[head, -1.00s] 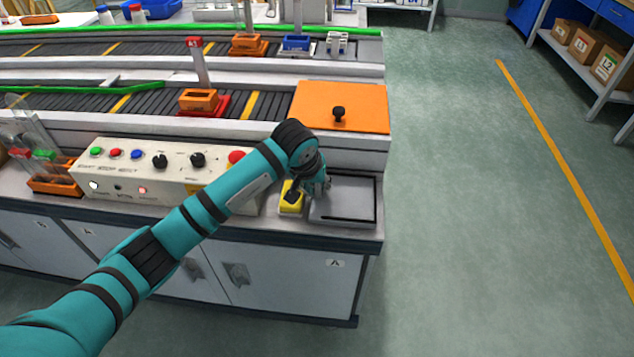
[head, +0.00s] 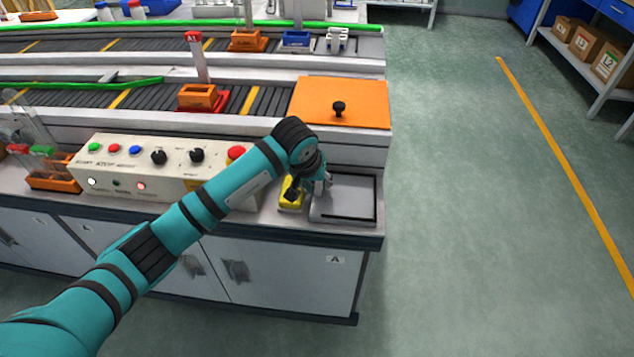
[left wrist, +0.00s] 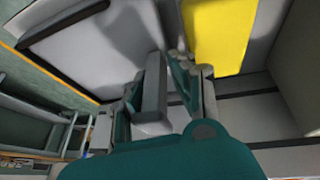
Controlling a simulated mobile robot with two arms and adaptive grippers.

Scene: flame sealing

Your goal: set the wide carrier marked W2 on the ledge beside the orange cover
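The orange cover (head: 362,104) with a black knob lies at the right end of the near conveyor. In front of and below it is a grey ledge with a dark-rimmed flat plate (head: 350,212), also in the left wrist view (left wrist: 95,45). My left gripper (head: 323,184) points down over the plate's left part, beside a small yellow block (head: 290,205) with a black top. In the left wrist view a grey upright piece shows between its teal fingers (left wrist: 152,100); I cannot tell whether they grip it. No W2 mark is readable. My right gripper is not in view.
A beige control panel (head: 150,170) with buttons and knobs stands left of the yellow block. An orange carrier (head: 198,97) on a red base sits on the near conveyor. Orange (head: 248,43), blue (head: 296,42) and white (head: 337,41) carriers stand behind.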

